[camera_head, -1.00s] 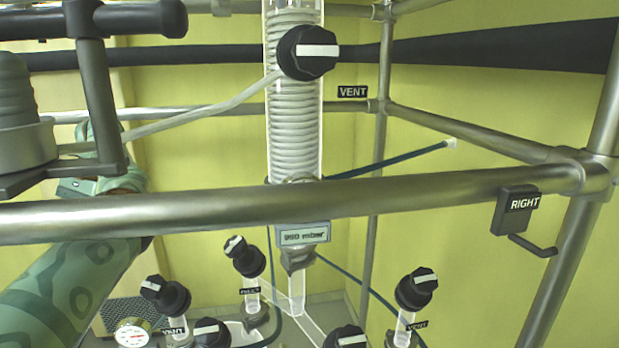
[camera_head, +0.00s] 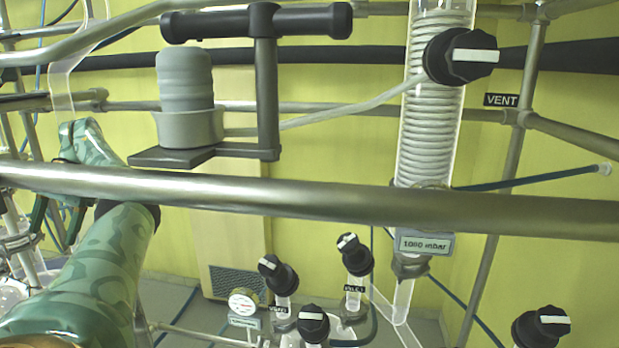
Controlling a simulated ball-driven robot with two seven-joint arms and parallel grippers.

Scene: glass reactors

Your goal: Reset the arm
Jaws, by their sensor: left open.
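My left arm (camera_head: 95,270), green with a camouflage pattern, comes in from the lower left and reaches behind the front metal rail. My left gripper (camera_head: 57,225) is at the far left, its dark green fingers pointing down and apart. It seems empty, close to glassware at the left edge, and I cannot tell whether it touches anything. My right gripper is not in view.
The front rail (camera_head: 300,197) crosses the whole view. Behind it are a glass coil condenser (camera_head: 428,130), a pressure display (camera_head: 424,243), a grey pot on a black holder (camera_head: 188,128), several black-knobbed valves (camera_head: 355,258) and a round gauge (camera_head: 242,303).

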